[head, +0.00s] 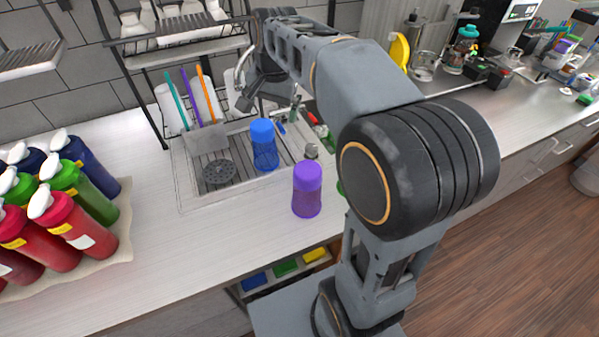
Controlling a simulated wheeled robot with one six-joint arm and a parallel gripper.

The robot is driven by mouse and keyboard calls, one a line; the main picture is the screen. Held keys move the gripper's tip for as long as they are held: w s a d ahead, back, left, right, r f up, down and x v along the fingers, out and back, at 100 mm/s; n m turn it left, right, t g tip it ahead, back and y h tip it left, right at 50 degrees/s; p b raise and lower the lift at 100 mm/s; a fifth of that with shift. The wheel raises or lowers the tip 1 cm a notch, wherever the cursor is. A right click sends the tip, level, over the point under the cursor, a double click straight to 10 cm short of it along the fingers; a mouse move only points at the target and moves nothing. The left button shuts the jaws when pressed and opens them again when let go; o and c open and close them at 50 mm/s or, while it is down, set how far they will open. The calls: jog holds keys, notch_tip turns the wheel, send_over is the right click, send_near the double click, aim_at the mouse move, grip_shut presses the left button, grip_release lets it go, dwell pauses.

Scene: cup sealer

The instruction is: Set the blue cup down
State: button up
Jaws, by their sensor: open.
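The blue cup (264,145) stands upright in the sink area near the middle of the head view, on the ribbed drain surface. My gripper (243,103) is open and empty. In the picture it is above and to the left of the blue cup, apart from it, in front of the dish rack. My arm comes in from the right and hides part of the counter behind it.
A dish rack (160,120) rises behind the sink. Several red, green and blue bottles (75,225) crowd the left. The counter (160,265) in front is clear.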

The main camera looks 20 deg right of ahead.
jog(key=s+f+n+t, duration=0.1)
jog(key=s+f+n, duration=0.3)
jog(key=s, duration=0.4)
jog(key=s+f+n+t, duration=0.1)
jog(key=s+f+n, duration=0.2)
jog(key=s, duration=0.5)
jog(key=shift+s+f+n+t+h, duration=0.2)
jog(key=shift+f+n+t+h, duration=0.1)
jog(key=shift+f+n+t, duration=0.1)
jog(key=shift+f, duration=0.2)
